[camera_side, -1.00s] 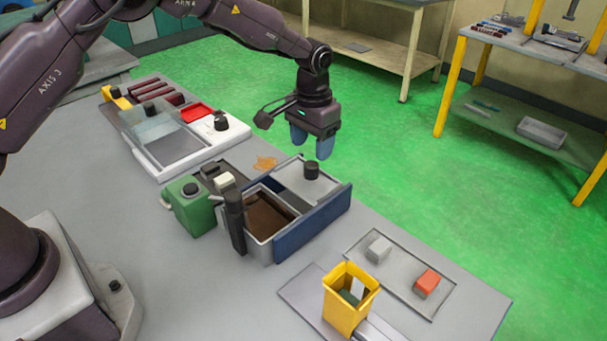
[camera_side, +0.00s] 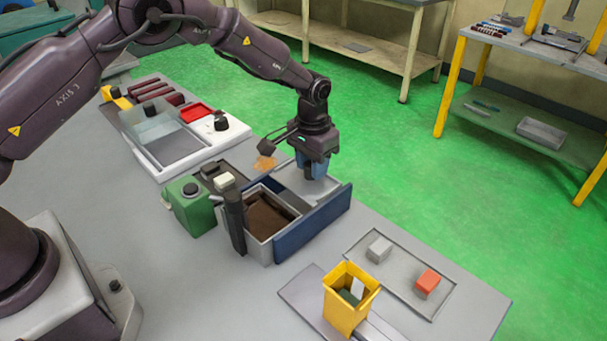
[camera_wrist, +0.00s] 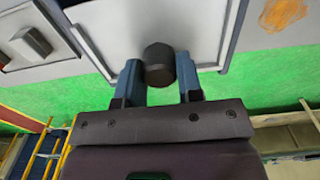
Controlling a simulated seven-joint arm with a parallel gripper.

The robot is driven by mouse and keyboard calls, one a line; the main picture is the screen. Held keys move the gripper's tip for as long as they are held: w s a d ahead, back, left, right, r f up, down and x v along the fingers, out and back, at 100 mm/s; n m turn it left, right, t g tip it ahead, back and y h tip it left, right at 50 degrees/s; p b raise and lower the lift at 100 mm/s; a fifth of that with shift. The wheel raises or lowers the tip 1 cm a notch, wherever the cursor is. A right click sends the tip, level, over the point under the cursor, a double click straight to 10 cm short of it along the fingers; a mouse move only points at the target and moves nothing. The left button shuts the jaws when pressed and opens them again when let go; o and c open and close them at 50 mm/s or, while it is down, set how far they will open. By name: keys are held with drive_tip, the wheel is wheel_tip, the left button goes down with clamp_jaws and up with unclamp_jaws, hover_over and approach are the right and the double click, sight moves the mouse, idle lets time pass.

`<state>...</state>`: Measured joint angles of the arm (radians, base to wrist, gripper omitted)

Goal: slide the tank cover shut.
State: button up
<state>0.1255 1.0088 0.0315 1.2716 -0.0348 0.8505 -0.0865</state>
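The tank (camera_side: 264,234) is a grey box with brown contents showing in its open front-left part and a blue panel along its right side. The grey sliding cover (camera_side: 294,181) lies over the back-right part. Its dark knob hides behind my gripper in the side view and shows as a dark cylinder (camera_wrist: 159,64) in the wrist view. My gripper (camera_side: 312,172) is lowered over the cover. Its blue fingers stand apart on either side of the knob, with small gaps visible in the wrist view (camera_wrist: 158,75).
A green canister (camera_side: 193,206) and a dark upright post with a pale top (camera_side: 233,208) stand at the tank's left. A yellow bin (camera_side: 349,300) and a tray with blocks (camera_side: 405,275) lie to the right. A white unit (camera_side: 215,130) stands behind.

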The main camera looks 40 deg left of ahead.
drive_tip(key=shift+s+f, duration=0.35)
drive_tip(key=shift+s, duration=5.2)
drive_tip(key=o, duration=0.4)
drive_tip(key=shift+o, duration=1.1)
drive_tip(key=shift+r, duration=0.35)
drive_tip(key=shift+o, duration=0.3)
drive_tip(key=shift+r, duration=0.4)
drive_tip(key=r, duration=0.5)
drive_tip(key=shift+w, duration=0.2)
